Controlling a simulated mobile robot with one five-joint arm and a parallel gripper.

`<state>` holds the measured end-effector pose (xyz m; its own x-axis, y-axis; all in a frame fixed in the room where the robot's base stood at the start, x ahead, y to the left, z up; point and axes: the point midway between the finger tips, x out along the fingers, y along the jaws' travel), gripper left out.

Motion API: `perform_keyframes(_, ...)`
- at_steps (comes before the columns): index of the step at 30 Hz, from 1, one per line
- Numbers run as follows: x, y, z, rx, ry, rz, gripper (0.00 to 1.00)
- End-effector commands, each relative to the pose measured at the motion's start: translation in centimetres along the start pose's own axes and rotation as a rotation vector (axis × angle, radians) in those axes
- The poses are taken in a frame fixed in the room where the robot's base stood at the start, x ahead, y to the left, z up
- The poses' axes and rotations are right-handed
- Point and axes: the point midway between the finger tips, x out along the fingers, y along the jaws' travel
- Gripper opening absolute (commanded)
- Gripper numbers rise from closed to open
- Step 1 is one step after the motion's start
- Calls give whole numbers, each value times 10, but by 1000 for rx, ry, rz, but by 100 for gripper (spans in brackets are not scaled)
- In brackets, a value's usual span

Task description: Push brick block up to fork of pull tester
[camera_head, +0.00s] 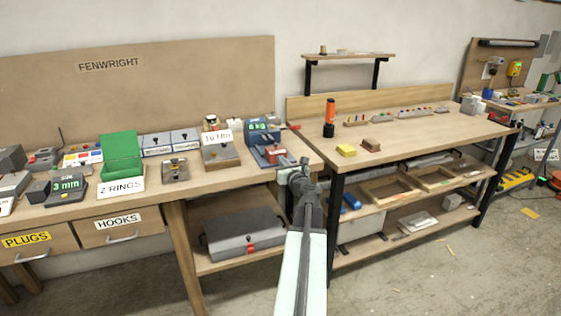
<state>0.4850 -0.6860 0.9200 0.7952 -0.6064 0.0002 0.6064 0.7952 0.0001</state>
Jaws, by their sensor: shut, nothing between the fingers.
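A blue-grey device (262,132), which looks like the pull tester, stands at the right end of the left bench. A small brick-red block (276,154) sits at its front, on or against its blue base. The fork is too small to make out. My gripper (291,168) is shut and empty. In the picture it lies just right of and below the red block, near the bench's front right corner. I cannot tell whether it touches the block or the bench.
The right bench (420,131) carries a yellow block (346,150), a brown block (371,145) and an orange-black torch (329,118).

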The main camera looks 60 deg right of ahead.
Motion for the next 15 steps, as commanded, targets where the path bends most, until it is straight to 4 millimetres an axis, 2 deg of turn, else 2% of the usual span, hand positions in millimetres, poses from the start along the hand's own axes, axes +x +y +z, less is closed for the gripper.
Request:
perform_keyframes(5,25,1,0,0,0,5,0)
perform_keyframes(10,63,2,0,0,0,5,0)
perform_keyframes(12,72,3,0,0,0,6,0)
perform_keyframes(15,75,4,0,0,0,5,0)
